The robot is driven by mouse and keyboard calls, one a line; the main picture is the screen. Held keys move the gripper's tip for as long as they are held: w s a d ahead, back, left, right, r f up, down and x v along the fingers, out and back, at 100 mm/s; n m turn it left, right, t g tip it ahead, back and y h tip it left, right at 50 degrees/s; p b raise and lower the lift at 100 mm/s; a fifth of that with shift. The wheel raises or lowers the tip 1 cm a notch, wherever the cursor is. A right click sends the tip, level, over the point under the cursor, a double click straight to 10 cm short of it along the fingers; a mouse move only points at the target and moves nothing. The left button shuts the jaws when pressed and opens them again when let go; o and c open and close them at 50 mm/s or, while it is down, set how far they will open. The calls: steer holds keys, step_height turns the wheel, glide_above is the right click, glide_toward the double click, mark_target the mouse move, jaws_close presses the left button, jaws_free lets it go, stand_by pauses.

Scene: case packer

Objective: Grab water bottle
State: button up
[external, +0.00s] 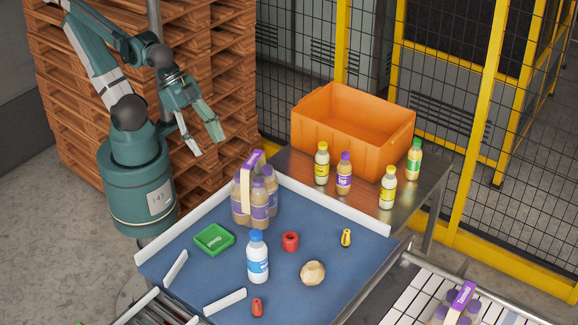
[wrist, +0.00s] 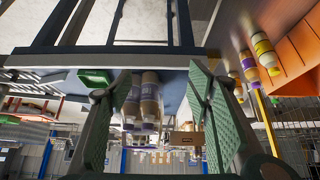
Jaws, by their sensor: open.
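The water bottle (external: 257,260) is clear-white with a blue cap and a blue label. It stands upright on the blue surface, near the middle of it. My gripper (external: 207,145) is open and empty, raised behind and to the left of the bottle, well apart from it. In the wrist view my gripper's two green finger pads (wrist: 158,88) are spread wide with nothing held between them. I cannot make out the water bottle in the wrist view.
A purple-handled multipack (external: 241,208) stands between my gripper and the bottle. A green tray (external: 214,239), red ring (external: 290,242), round tan object (external: 313,273) and small red item (external: 257,307) lie nearby. An orange crate (external: 385,148) and several small bottles stand behind white rails.

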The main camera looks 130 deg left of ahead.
steer(key=shift+r, duration=0.1)
step_height(320, 180, up, 8)
steer(key=w+d+r+n+g, duration=0.1)
steer(key=w+d+r+n, duration=0.25)
steer(key=w, duration=0.35)
steer(key=w+d+r+n+g, duration=0.2)
steer(key=w+r+n, duration=0.15)
steer(key=w, duration=0.25)
steer(key=n+g+p, duration=0.2)
steer(key=n+g, duration=0.2)
steer(key=n, duration=0.7)
glide_above(256, 232)
step_height(256, 232, down, 7)
steer(key=shift+r, duration=0.15)
step_height(256, 232, down, 5)
steer(key=shift+r, duration=0.1)
steer(key=shift+a, duration=0.1)
